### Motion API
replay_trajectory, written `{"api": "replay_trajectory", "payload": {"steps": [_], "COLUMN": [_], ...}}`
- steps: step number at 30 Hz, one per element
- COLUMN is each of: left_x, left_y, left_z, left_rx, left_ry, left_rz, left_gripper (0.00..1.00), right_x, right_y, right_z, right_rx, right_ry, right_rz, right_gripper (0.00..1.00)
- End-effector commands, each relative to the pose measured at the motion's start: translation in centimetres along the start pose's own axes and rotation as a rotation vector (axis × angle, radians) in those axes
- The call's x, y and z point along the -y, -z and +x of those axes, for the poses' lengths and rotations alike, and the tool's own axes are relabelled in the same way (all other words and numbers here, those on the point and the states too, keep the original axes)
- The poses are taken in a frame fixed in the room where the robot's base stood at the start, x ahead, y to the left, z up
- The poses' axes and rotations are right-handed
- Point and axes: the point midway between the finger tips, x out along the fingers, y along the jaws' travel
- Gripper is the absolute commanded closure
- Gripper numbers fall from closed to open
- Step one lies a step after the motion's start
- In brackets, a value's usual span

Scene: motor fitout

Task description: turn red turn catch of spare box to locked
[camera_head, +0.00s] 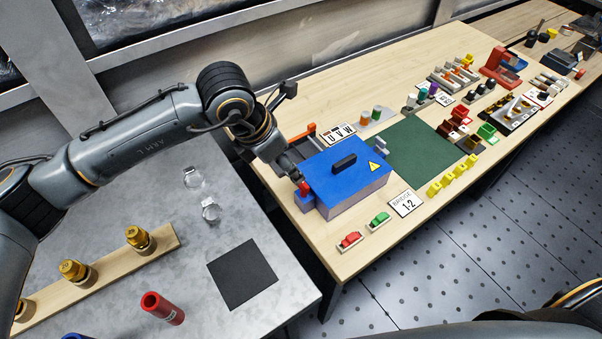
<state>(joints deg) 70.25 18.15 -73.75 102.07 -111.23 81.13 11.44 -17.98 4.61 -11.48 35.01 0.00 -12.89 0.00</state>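The spare box appears to be the blue-lidded box (346,167) with a black handle and a yellow warning sign, at the near left end of the wooden table. A small red part, apparently the red turn catch (304,187), shows at the box's left side. My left gripper (297,177) reaches down to this red part from above left, with its fingertips at or touching it. The fingers are small and dark, so I cannot tell whether they are closed on the catch. The catch's angle is not clear. My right gripper is not in view.
A red and a green part (378,219) sit in holders before the box, near a "BRIDGE 1-2" card (405,203). A green mat (425,152) lies right of the box. A grey table (215,240) with brass pieces and a red cylinder (162,308) stands at left.

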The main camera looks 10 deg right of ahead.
Motion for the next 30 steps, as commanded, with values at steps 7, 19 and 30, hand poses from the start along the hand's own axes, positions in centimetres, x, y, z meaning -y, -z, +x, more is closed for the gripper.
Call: {"api": "replay_trajectory", "payload": {"steps": [7, 19, 30], "left_x": [0.1, 0.1, 0.0], "left_y": [-0.1, -0.1, -0.1], "left_z": [5.2, 9.8, 9.9], "left_rx": [-0.001, 0.001, 0.002], "left_ry": [0.004, 0.002, 0.001], "left_rz": [-0.002, 0.0, 0.0], "left_gripper": [0.45, 0.45, 0.66], "right_x": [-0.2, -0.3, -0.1], "right_y": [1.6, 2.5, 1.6], "right_z": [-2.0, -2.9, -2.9], "right_rx": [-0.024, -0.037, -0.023], "right_ry": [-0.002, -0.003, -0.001], "right_rz": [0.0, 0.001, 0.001], "right_gripper": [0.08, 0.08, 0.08]}}
